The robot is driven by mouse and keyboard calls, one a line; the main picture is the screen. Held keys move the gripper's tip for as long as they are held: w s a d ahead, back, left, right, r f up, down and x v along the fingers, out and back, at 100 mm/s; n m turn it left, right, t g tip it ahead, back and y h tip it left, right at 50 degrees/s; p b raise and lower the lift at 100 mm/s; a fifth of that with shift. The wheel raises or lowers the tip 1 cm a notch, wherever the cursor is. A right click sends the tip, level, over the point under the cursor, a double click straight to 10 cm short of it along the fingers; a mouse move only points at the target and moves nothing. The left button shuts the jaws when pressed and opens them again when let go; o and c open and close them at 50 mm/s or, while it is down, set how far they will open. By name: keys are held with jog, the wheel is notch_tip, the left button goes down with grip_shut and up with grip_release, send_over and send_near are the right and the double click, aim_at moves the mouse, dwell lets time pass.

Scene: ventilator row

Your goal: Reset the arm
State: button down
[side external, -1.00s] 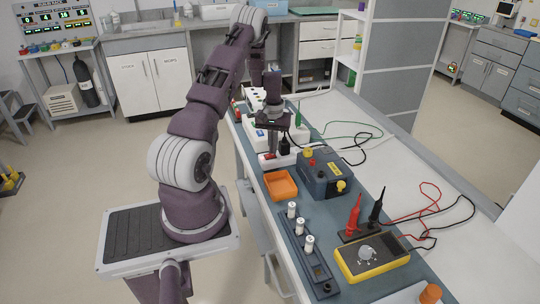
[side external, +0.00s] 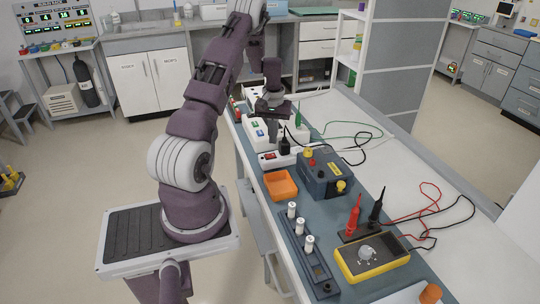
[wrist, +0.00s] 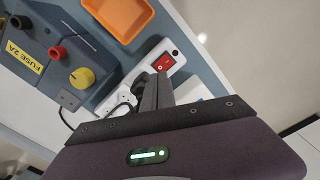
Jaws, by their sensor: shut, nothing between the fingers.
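My gripper (side external: 266,114) is over the far part of the bench, above the white power strips, shut and empty. In the wrist view its dark fingers (wrist: 158,88) are together in front of the nearest white strip (wrist: 172,56), which has a red switch (wrist: 163,63). That strip also shows in the side view (side external: 284,158), with its red switch at its left end. I cannot tell the exact height of the fingertips above the strips.
An orange tray (side external: 281,186) and a blue-grey fuse box (side external: 326,178) stand nearer the camera. A rack with white cylinders (side external: 303,250), red and black probes (side external: 353,216) and a yellow meter (side external: 372,258) are in front. Cables lie on the right side.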

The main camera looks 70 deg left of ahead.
notch_tip(320, 180, up, 2)
jog(key=shift+r, duration=0.1)
dwell(0.4)
